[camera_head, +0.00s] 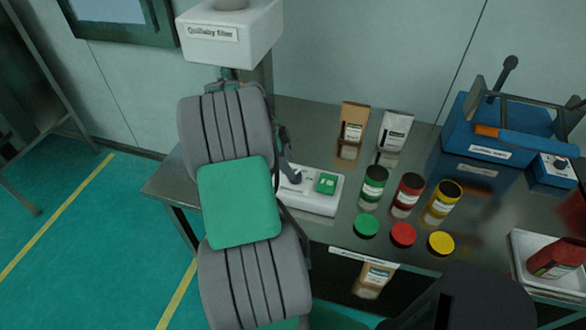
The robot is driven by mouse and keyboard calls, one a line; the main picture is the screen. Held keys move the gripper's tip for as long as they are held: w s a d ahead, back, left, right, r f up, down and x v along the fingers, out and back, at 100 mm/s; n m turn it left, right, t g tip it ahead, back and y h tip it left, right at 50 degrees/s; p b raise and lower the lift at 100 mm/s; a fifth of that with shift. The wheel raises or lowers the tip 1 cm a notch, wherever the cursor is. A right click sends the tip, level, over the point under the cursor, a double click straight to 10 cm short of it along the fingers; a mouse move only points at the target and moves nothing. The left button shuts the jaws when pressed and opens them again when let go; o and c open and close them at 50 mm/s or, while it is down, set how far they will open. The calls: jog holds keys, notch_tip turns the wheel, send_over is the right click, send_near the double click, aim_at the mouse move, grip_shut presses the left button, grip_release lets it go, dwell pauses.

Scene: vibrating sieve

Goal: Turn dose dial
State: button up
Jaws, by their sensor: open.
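The filler has a white labelled head (228,36) at the top and a white base (318,201) on the metal table, with a green panel (327,183) on the base. My gripper (290,172) is partly hidden behind my grey and green arm.
Green, red and yellow jars (409,194) stand right of the base, with matching lids in front. Two pouches (353,125) stand behind. A blue machine (494,140), a small blue control box (553,171) and a white tray (522,262) with a red container are at right.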

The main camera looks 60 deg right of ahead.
jog(key=x, duration=0.4)
jog(key=shift+s+d+f+p, duration=0.1)
jog(key=shift+f+p, duration=0.2)
jog(key=shift+f, duration=0.05)
jog(key=shift+c, duration=0.5)
grip_shut()
